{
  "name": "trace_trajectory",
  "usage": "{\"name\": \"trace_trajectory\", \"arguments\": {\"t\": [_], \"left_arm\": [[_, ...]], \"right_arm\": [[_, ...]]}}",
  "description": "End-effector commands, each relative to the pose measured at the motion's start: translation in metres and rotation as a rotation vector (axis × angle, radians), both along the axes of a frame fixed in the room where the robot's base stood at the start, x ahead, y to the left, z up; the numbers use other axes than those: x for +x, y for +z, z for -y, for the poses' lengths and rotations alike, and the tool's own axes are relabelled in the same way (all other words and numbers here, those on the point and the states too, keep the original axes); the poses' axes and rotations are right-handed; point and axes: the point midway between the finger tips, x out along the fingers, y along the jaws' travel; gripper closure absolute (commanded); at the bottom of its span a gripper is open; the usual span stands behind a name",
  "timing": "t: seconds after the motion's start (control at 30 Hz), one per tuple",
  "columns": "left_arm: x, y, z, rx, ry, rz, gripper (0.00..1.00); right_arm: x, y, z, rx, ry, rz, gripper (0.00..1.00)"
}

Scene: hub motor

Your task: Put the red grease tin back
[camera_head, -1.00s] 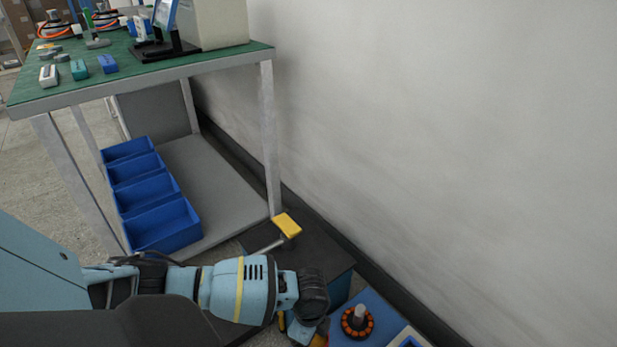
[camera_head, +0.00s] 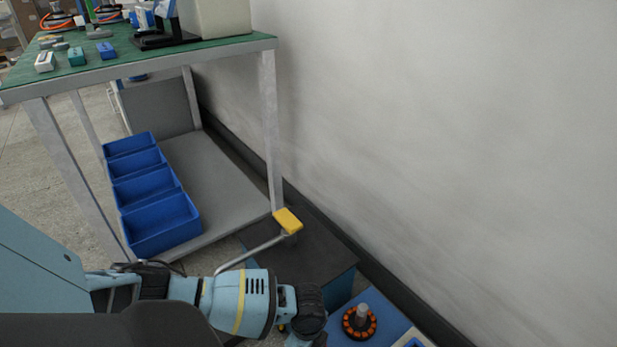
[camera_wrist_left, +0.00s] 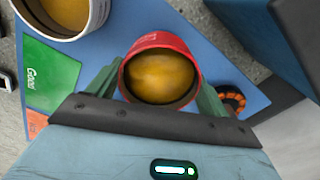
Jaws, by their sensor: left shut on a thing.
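The red grease tin (camera_wrist_left: 160,46) shows in the left wrist view, open at the top with yellow-brown grease inside. My left gripper (camera_wrist_left: 158,88) is shut on it, with a green finger on each side of the tin. A blue surface (camera_wrist_left: 215,55) lies below the tin; I cannot tell whether the tin touches it. In the head view my left arm reaches in from the left, and its gripper and the tin are hidden at the bottom edge. My right gripper is in neither view.
A white tin (camera_wrist_left: 68,12) of similar grease stands beside a green label (camera_wrist_left: 52,75). An orange-and-black ring part (camera_head: 359,322) sits on the blue surface. A workbench (camera_head: 150,62) with blue bins (camera_head: 165,225) below, a yellow-topped lever (camera_head: 288,220) and the wall are near.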

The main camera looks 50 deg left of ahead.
Motion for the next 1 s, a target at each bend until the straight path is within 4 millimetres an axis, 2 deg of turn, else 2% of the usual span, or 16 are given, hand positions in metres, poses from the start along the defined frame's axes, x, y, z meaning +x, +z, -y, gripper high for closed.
{"name": "trace_trajectory", "arguments": {"t": [0.03, 0.1, 0.2, 0.6, 0.63, 0.7, 0.8, 1.0], "left_arm": [[-0.001, -0.013, 0.000, 0.001, 0.000, -0.003, 0.50], [-0.001, -0.025, 0.000, 0.001, 0.000, -0.004, 0.50], [0.000, -0.034, 0.001, 0.000, -0.001, -0.003, 0.50], [0.000, -0.037, 0.000, -0.001, 0.000, -0.002, 0.50], [0.000, -0.037, 0.000, 0.000, 0.000, -0.002, 0.20], [0.000, -0.036, 0.000, -0.001, 0.000, -0.002, 0.11], [0.000, -0.036, 0.000, -0.001, 0.000, -0.002, 0.00], [0.000, -0.036, 0.000, 0.001, 0.000, -0.001, 0.00]], "right_arm": [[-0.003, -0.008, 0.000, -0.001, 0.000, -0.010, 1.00], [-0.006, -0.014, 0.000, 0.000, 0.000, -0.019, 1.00], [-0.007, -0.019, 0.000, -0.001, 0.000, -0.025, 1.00], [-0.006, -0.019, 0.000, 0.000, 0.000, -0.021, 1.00], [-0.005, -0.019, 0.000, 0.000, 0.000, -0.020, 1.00], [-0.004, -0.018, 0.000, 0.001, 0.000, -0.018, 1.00], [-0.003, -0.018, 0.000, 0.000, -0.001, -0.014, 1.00], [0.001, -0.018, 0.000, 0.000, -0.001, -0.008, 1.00]]}}
